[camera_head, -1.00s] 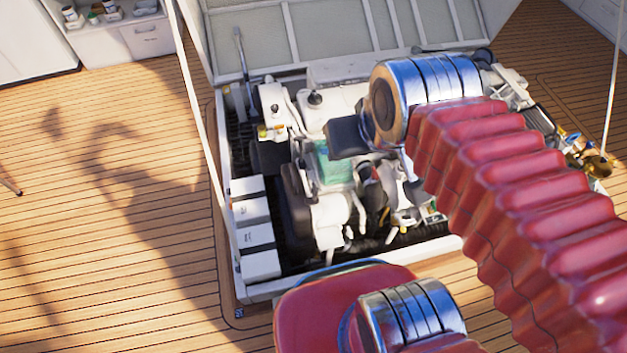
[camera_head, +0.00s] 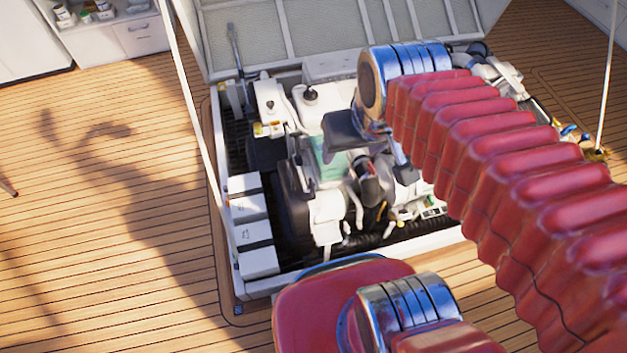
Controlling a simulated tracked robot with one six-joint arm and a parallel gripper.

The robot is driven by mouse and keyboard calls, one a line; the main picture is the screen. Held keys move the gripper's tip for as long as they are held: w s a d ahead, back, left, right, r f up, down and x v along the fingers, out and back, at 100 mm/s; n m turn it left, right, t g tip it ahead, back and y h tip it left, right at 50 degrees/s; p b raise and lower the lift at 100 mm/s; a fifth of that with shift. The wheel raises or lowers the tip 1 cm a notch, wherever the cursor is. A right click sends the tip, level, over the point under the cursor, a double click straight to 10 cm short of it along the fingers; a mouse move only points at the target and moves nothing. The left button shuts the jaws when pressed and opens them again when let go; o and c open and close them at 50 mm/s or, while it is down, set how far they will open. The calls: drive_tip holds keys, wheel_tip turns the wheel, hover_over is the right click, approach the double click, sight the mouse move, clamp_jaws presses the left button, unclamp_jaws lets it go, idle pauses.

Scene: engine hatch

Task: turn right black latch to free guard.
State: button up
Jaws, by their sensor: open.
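The engine (camera_head: 325,208) sits in the open hatch, a mass of white and dark parts. A pale green part (camera_head: 330,168) shows near its middle. I cannot make out the right black latch or the guard; they are too small to tell or hidden behind my arm. My red bellowed arm with its chrome joint (camera_head: 405,68) reaches over the right half of the engine. A dark flat piece (camera_head: 345,130) shows just left of the chrome joint; I cannot tell whether it is mine.
The raised hatch lid (camera_head: 300,32) stands behind the engine. White boxes (camera_head: 250,207) line the left inside of the hatch. Thin white poles (camera_head: 187,95) rise at both sides. The wooden deck (camera_head: 110,230) to the left is clear.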

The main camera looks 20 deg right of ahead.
drive_tip(key=w+d+f+m+g+y, duration=0.1)
drive_tip(key=w+f+m+g, duration=0.1)
drive_tip(key=w+f, duration=0.45)
drive_tip(key=w+d+f+m+g+y, duration=0.1)
drive_tip(key=w+d+f+m+g, duration=0.15)
drive_tip(key=f, duration=0.65)
drive_tip(key=m+y, duration=0.3)
drive_tip(key=m, duration=0.7)
approach(312, 183)
drive_tip(key=s+d+r, duration=0.2)
drive_tip(key=s+r, duration=0.2)
drive_tip(key=r, duration=0.1)
drive_tip(key=w+m, duration=0.3)
drive_tip(key=shift+w+a+r, duration=0.1)
drive_tip(key=shift+w+r, duration=0.05)
drive_tip(key=shift+w, duration=0.25)
drive_tip(key=x, duration=1.4)
drive_tip(key=shift+w+d, duration=0.2)
drive_tip(key=c, duration=1)
